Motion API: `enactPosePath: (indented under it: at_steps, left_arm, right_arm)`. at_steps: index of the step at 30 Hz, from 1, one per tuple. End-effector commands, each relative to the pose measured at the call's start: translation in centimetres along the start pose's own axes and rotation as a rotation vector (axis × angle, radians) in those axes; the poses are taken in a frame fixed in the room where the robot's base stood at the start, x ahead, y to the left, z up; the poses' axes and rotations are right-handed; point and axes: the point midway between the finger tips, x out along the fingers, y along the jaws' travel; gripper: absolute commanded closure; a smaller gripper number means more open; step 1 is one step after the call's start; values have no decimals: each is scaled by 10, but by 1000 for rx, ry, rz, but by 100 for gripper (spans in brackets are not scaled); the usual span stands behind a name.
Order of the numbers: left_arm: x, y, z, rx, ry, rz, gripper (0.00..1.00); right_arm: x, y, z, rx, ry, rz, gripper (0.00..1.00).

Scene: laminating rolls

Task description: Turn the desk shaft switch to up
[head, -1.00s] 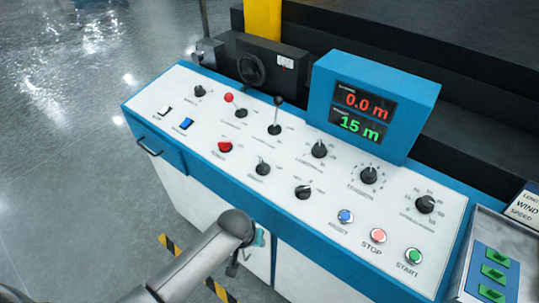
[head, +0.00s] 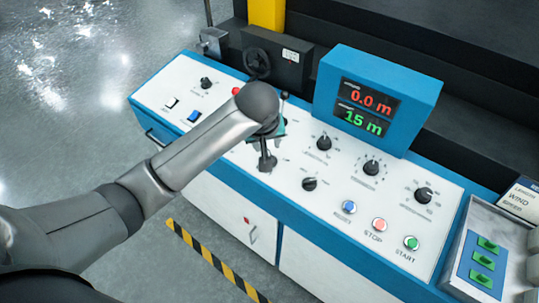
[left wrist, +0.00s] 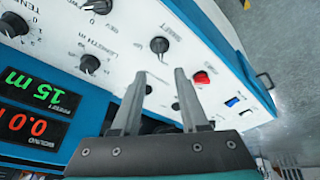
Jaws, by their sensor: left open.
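A black rotary switch (left wrist: 159,45) in the front row of the white desk panel shows in the left wrist view, just beyond my fingertips. Its label is too blurred to read surely, so I cannot confirm that it is the shaft switch. My left gripper (left wrist: 160,76) is open and empty; its two fingers stand apart and the switch is not between them. In the head view my left gripper (head: 266,152) hangs over the panel's front row, hiding the switch there. I cannot tell the switch's setting. My right gripper is out of view.
Black knobs (head: 324,143) and (head: 309,184) lie to the right on the panel. A red knob (left wrist: 201,77) sits close by the fingers. A blue display box (head: 372,100) rises behind. Stop (head: 380,225) and start (head: 411,242) buttons are at the front right.

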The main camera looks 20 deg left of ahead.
Motion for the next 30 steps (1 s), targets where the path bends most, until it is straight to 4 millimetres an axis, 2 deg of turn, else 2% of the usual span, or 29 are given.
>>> enactPosePath:
  at_steps: [1,6,15,21,30]
  left_arm:
    - [11,-1,0,0,-1,-3,56]
    - [41,-1,0,0,0,-3,56]
    - [87,0,0,1,1,0,56]
    - [105,0,0,1,1,1,56]
    - [111,0,0,2,2,2,56]
  right_arm:
    - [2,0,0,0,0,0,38]
    - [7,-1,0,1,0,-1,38]
    - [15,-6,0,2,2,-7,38]
    - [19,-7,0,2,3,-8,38]
    - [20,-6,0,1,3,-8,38]
